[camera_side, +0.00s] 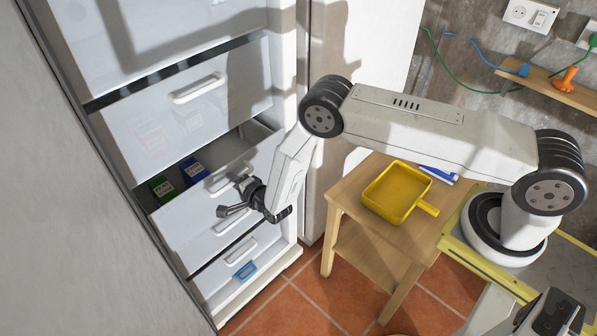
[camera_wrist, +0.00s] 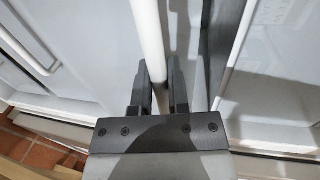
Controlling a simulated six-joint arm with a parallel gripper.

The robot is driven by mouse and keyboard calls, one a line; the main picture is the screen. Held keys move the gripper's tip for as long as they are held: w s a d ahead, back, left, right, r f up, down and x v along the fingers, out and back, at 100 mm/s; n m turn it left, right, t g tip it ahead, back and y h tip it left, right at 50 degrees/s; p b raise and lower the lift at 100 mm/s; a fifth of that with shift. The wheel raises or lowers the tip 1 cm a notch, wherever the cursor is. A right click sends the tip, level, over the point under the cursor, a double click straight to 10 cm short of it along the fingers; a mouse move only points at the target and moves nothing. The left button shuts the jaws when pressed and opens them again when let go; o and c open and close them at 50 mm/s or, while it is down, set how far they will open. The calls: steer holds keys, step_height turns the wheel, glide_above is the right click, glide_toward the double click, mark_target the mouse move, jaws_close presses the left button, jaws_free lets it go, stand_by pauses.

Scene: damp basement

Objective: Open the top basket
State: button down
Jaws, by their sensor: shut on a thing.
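A white freezer has a stack of baskets with pale fronts and bar handles. The uppermost front in the side view (camera_side: 150,45) and the one below it (camera_side: 190,110) look closed. The basket lower down (camera_side: 185,222) stands pulled out, with its inside visible from above. My gripper (camera_side: 232,197) is at this basket's front, near its handle (camera_side: 222,181). In the wrist view my gripper (camera_wrist: 160,82) has its two dark fingers on either side of a white bar handle (camera_wrist: 149,38) and is shut on it. The fingers hide part of the bar.
A green box (camera_side: 162,188) and a blue box (camera_side: 194,170) lie in the open basket. Below it is another front with a blue tag (camera_side: 244,271). A wooden stand (camera_side: 352,200) holds a yellow pan (camera_side: 396,190). A grey panel (camera_side: 70,200) fills the left.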

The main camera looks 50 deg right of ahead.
steer(key=f+v, duration=0.2)
steer(key=v, duration=1)
steer(key=s+f+v, duration=0.1)
steer(key=f+v, duration=0.2)
steer(key=v, duration=0.9)
steer(key=shift+s, duration=0.35)
steer(key=c, duration=0.6)
jaws_free()
steer(key=shift+s, duration=0.1)
steer(key=shift+v, duration=3.85)
